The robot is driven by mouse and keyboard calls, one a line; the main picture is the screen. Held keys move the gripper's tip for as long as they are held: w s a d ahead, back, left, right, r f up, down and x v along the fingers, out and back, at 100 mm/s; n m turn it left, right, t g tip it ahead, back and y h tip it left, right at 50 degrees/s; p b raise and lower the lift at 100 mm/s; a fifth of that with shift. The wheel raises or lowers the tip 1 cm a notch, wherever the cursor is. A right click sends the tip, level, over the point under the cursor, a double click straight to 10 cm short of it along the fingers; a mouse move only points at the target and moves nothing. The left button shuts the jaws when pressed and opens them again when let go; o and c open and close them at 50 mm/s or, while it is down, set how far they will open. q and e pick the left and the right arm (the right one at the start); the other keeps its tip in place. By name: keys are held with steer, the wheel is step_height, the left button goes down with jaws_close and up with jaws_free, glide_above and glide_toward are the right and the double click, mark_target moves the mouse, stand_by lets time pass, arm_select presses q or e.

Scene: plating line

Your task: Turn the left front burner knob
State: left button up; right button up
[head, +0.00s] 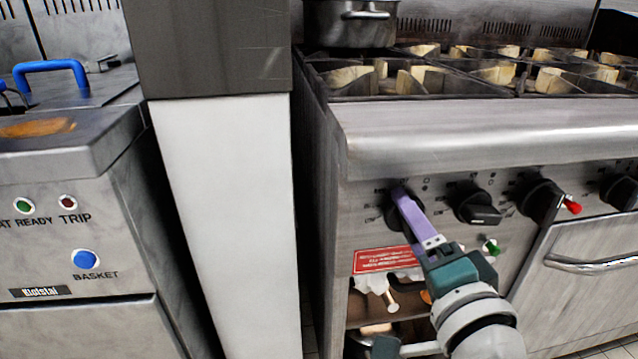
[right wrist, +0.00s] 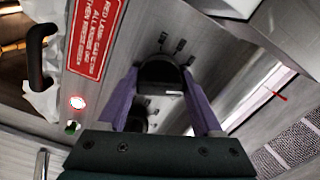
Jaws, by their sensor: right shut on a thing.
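The left front burner knob (head: 396,217) is the leftmost black knob on the stove's steel front panel. My right gripper (head: 404,200) reaches up to it from below right, with its purple fingers at the knob. In the right wrist view the dark knob (right wrist: 160,74) sits between the two purple fingers of the right gripper (right wrist: 159,88), which is shut on it. In the head view the fingers cover part of the knob, and its pointer direction cannot be told. My left gripper is not in view.
More knobs, such as the second black knob (head: 478,206), sit to the right. A red label (head: 384,260) and an open shelf (head: 392,312) lie below. An oven door handle (head: 590,264) is at right. A pot (head: 350,25) stands on the stove. A fryer (head: 60,210) is at left.

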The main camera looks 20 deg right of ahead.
steer(key=shift+m+b, duration=0.35)
steer(key=shift+m, duration=1.75)
steer(key=o, duration=1.3)
steer(key=shift+s, duration=0.3)
steer(key=p+v, duration=0.1)
steer(key=v, duration=0.8)
steer(key=shift+s+a, duration=0.15)
